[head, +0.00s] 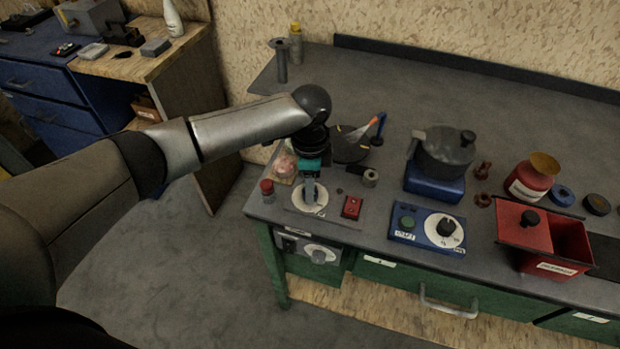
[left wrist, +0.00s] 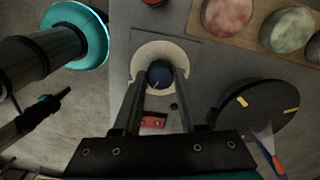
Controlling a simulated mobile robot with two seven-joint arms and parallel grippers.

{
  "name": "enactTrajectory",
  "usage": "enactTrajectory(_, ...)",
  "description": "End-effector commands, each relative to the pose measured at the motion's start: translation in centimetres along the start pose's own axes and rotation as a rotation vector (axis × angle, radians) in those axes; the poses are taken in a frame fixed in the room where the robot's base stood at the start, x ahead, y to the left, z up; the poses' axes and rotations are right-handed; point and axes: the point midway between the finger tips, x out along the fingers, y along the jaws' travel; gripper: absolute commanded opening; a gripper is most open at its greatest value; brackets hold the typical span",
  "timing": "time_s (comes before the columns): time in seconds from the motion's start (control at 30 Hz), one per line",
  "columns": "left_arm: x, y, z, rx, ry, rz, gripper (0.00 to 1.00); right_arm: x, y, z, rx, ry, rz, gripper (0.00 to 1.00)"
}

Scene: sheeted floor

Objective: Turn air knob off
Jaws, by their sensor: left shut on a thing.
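A pale round dial (head: 317,208) lies on a grey plate near the bench's front left corner. My left gripper (head: 309,189) points down over it and hides its middle in the head view. In the left wrist view, a dark blue round knob (left wrist: 159,74) sits at the centre of the cream dial (left wrist: 146,58), between the two fingertips (left wrist: 160,82). The left gripper is shut on this knob. I cannot read any marking on the dial. My right gripper is not in view.
A red switch box (head: 352,207) is just right of the dial, and a red-capped jar (head: 267,190) is left. A black disc (head: 350,146) is behind. A blue control box (head: 427,228) with another knob, a pot (head: 445,152) and a red bin (head: 556,240) stand further right.

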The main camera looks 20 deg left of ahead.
Motion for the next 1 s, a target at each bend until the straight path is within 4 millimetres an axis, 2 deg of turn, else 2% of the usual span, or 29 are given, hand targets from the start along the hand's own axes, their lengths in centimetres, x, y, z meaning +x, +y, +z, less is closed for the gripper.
enactTrajectory(0.03, -0.5, 0.2, 0.0, -0.036, 0.000, 0.006, 0.00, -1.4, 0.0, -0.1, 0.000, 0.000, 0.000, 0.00)
enactTrajectory(0.4, -0.5, 0.2, -0.1, -0.374, 0.001, 0.007, 0.00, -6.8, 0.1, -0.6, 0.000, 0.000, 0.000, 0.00)
enactTrajectory(0.7, -0.4, 0.2, -0.1, -0.660, 0.000, 0.006, 0.00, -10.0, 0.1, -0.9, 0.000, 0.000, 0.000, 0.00)
enactTrajectory(1.0, -0.3, 0.2, -0.2, -0.945, 0.000, 0.006, 0.00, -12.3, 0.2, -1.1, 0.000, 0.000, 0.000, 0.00)
